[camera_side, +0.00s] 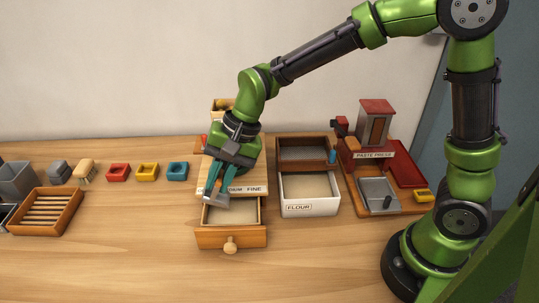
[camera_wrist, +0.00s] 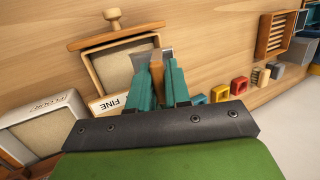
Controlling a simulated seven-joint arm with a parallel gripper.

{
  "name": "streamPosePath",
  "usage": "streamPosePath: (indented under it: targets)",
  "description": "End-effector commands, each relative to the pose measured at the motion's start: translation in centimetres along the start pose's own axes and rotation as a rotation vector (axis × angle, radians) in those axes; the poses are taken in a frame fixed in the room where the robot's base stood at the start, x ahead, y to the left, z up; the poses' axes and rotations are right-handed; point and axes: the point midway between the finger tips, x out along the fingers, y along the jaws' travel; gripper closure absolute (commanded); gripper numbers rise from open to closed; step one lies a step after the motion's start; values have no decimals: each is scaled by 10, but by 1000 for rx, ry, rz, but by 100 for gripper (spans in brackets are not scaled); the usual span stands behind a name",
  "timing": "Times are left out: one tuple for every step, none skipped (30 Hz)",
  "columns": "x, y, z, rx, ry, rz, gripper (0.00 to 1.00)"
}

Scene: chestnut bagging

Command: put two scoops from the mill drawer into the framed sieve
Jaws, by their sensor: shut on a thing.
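The mill drawer (camera_side: 232,237) is pulled out at the front of the mill and holds pale meal; it also shows in the wrist view (camera_wrist: 91,71). My gripper (camera_side: 215,188) points down over the drawer's back left part. In the wrist view my gripper (camera_wrist: 158,68) is shut on a scoop with a wooden handle (camera_wrist: 157,74) and a grey metal end. The scoop's bowl is mostly hidden, so I cannot tell whether it holds meal. The framed sieve (camera_side: 306,141), a dark wooden frame with mesh, sits right of the mill, behind the flour box.
The white flour box (camera_side: 308,209) stands right of the drawer. A paste press (camera_side: 374,155) with a tray is farther right. The front table is clear.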

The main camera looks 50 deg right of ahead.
Motion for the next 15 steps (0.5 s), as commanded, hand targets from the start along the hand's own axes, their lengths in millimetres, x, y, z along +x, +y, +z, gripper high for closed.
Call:
streamPosePath:
  targets:
    - [4,3,-1,1,-2,-10,100]
    - [6,5,-1,0,-3,-15,100]
    - [9,7,-2,-3,-3,-23,100]
    - [12,8,-2,-3,-4,-30,100]
    - [14,10,-2,-5,-2,-36,100]
    - [16,12,-3,-4,-1,-43,100]
    - [18,14,-3,-5,0,-49,100]
    - [21,15,-4,-6,0,-55,100]
    - [24,17,-4,-7,-3,-64,100]
    - [26,18,-4,-7,-3,-71,100]
    - [29,20,-5,-10,-4,-77,100]
    - [32,22,-5,-11,-4,-84,100]
    - [34,24,-6,-10,-3,-90,100]
    - [36,25,-6,-11,-2,-96,100]
    - [38,28,-7,-12,0,-103,100]
